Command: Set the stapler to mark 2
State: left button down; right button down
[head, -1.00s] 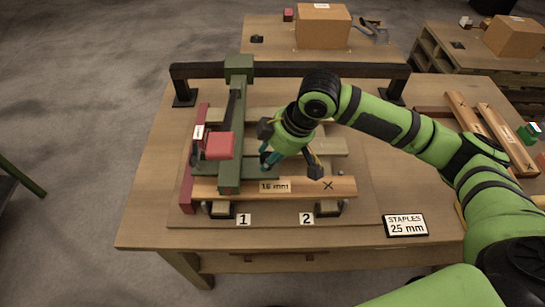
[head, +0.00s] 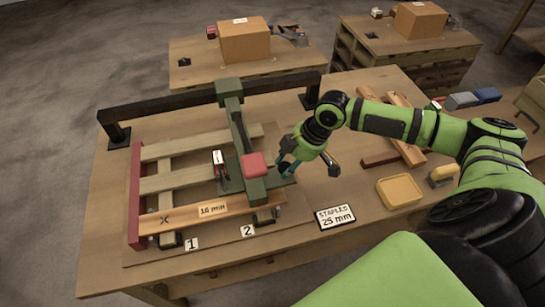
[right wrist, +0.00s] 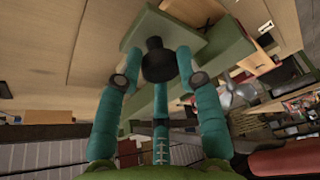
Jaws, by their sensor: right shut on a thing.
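The stapler (head: 253,166), a red block on a green carriage, rides on a green arm (head: 237,125) hung from the dark rail. It stands over the right part of the pallet, behind mark 2 (head: 248,231). Mark 1 (head: 192,244) lies to its left, in front of a bare X on the front board (head: 182,215). My right gripper (head: 287,167) is at the carriage's right side. In the right wrist view its teal fingers (right wrist: 159,65) are closed around a black knob (right wrist: 158,50) on the green plate. My left gripper is out of view.
The black rail (head: 180,105) crosses behind the pallet. A red stop (head: 135,190) edges the pallet's left. A "STAPLES 25 mm" sign (head: 335,216) and a yellow tray (head: 399,191) lie to the right. Loose planks (head: 400,135) lie behind the tray.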

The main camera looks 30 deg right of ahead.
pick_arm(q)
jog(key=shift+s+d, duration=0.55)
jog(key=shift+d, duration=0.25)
pick_arm(e)
jog(key=shift+d+r, duration=0.1)
jog(key=shift+d, duration=0.3)
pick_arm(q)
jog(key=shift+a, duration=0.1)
pick_arm(e)
jog(key=c, duration=0.8)
grip_release()
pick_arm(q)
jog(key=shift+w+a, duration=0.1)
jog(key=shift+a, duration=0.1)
pick_arm(e)
jog(key=v, duration=1.2)
